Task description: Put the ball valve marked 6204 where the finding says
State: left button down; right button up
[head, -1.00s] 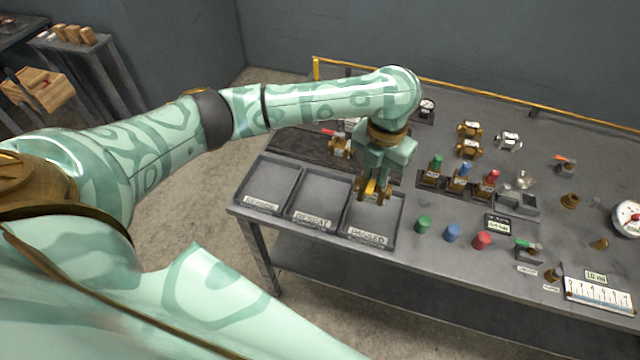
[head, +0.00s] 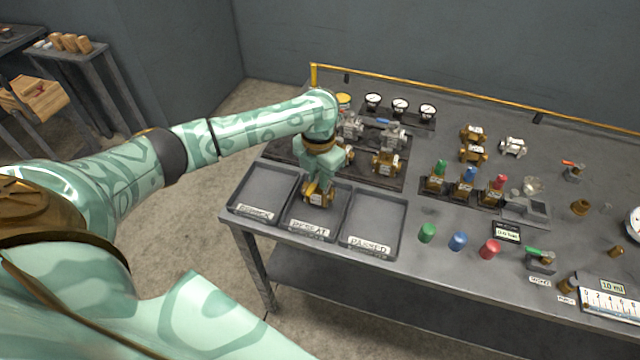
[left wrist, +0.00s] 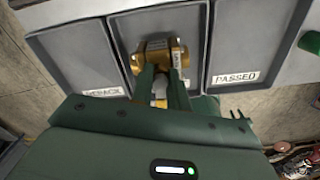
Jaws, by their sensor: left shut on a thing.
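My left gripper (head: 318,182) is shut on a brass valve (head: 318,195) over the middle tray, labelled RESEAT (head: 308,229). The valve also shows between the fingers in the left wrist view (left wrist: 160,54). I cannot read a 6204 mark on it, nor tell whether it touches the tray floor. The left tray, which reads REPACK in the wrist view (left wrist: 75,55), and the right tray, labelled PASSED (head: 377,215), are empty. My right gripper is not in view.
Behind the trays a dark mat holds other valves, one brass (head: 386,163). Several gauges (head: 400,107) stand behind it. To the right are a rack of valves with coloured tops (head: 468,187) and green, blue and red caps (head: 457,241). A yellow rail (head: 430,97) runs along the back.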

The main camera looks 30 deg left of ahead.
pick_arm(q)
jog(key=shift+d+f, duration=0.15)
jog(key=shift+f, duration=0.7)
jog(key=shift+f, duration=0.15)
jog(key=c, duration=1.4)
grip_release()
jog(key=shift+o, duration=0.2)
notch_tip(320, 180, up, 12)
jog(key=p, duration=0.4)
